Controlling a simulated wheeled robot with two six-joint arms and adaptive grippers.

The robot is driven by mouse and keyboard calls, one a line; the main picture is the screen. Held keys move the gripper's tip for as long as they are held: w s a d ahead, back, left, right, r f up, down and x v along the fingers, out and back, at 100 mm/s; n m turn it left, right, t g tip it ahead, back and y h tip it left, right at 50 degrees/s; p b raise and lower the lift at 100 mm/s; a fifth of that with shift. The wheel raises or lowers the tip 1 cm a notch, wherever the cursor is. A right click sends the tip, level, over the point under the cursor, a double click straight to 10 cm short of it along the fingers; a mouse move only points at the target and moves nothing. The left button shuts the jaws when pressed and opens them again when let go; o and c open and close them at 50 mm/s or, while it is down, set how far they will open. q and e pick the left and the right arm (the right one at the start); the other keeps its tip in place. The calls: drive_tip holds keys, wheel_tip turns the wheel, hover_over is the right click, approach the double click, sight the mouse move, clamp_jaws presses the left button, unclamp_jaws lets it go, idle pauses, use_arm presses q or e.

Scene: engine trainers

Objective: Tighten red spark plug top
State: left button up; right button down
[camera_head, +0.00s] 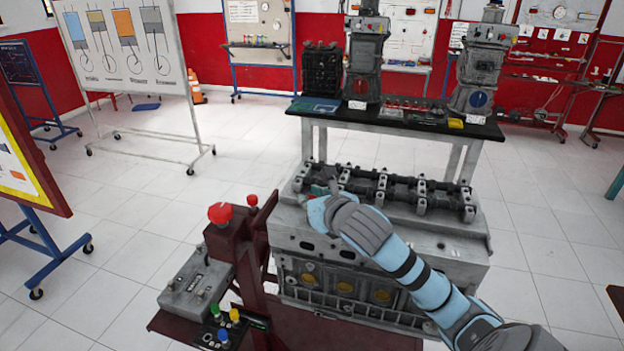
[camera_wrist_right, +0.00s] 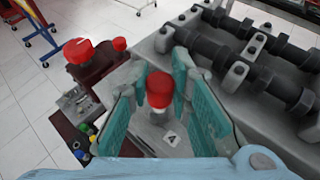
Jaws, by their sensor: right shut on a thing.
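A red spark plug top (camera_wrist_right: 159,86) stands upright at the end of the engine block, with a paler part below it, in the right wrist view. My right gripper (camera_wrist_right: 160,70) has its two teal fingers on either side of the red top and is shut on it. In the head view my right gripper (camera_head: 324,188) is over the left end of the grey engine block (camera_head: 455,240), and the spark plug is hidden or too small to tell there. My left gripper is in neither view.
The rocker shafts (camera_head: 395,188) run along the block top beside the gripper. A red stand with a red knob (camera_head: 221,213) and a grey control box (camera_head: 196,284) is at left. A dark table (camera_head: 400,118) with engine parts stands behind.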

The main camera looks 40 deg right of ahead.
drive_tip(key=m+h+p, duration=0.1)
drive_tip(key=m+g+h+p, duration=0.1)
drive_tip(key=m+h, duration=0.1)
drive_tip(key=shift+a+r+p, duration=0.15)
drive_tip(key=shift+p, duration=0.15)
drive_tip(key=shift+m+g+h+p, duration=0.4)
drive_tip(key=shift+m+g+h, duration=0.3)
drive_tip(key=shift+m+h, duration=0.15)
drive_tip(key=shift+m+g+h, duration=0.7)
drive_tip(key=shift+m+h, duration=0.15)
drive_tip(key=shift+m, duration=0.1)
drive_tip(key=m+g+h, duration=0.1)
drive_tip(key=m+g, duration=0.2)
drive_tip(key=m+g+h, duration=0.2)
drive_tip(key=m+g, duration=0.1)
drive_tip(key=shift+w+g+h, duration=0.1)
drive_tip(key=shift+g+h, duration=0.2)
drive_tip(key=m+g, duration=0.2)
drive_tip(key=g, duration=0.1)
drive_tip(key=shift+m, duration=0.4)
use_arm(q)
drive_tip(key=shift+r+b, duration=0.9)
drive_tip(key=shift+b, duration=0.4)
use_arm(e)
drive_tip(key=shift+m+g, duration=1.7)
drive_tip(key=shift+g, duration=0.3)
drive_tip(key=shift+y, duration=0.4)
drive_tip(key=c, duration=1.4)
unclamp_jaws()
drive_tip(key=shift+f, duration=0.2)
